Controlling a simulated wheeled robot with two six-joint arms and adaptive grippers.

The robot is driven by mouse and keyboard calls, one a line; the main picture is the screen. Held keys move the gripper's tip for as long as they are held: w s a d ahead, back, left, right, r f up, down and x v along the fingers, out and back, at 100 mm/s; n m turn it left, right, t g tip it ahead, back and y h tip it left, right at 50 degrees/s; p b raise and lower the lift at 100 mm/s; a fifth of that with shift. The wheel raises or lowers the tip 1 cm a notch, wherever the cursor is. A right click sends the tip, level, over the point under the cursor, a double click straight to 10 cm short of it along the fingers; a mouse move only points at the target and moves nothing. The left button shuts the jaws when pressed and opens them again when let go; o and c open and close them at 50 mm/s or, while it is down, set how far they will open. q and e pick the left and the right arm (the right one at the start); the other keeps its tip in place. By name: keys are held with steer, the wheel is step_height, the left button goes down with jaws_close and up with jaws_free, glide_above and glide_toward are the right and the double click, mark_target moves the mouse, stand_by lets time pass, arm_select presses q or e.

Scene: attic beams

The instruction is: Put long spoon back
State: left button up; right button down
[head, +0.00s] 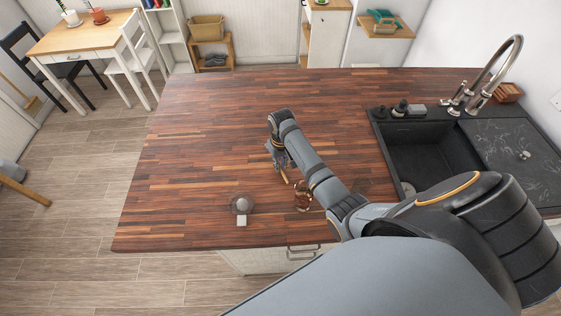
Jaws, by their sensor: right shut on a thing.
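My right gripper (278,160) is over the middle of the wooden counter, its arm reaching in from the lower right. It is shut on a thin thing, seemingly the long spoon (285,177), of which only a small brownish bit shows below the fingers. The rest is hidden by the gripper and arm. A small brown, glassy-looking vessel (303,197) stands on the counter just nearer than the gripper, partly beside my forearm. I cannot tell whether the spoon touches it. My left gripper is not in view.
A round grey item (242,203) with a small pale block (242,220) sits near the counter's (190,160) front edge. A black sink (430,155) with a tall faucet (490,75) is at the right. The counter's left and far parts are clear.

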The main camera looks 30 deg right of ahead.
steer(key=shift+d+f, duration=0.15)
steer(key=c, duration=1.3)
jaws_free()
steer(key=shift+c, duration=0.2)
step_height(320, 180, up, 12)
steer(key=shift+d, duration=0.1)
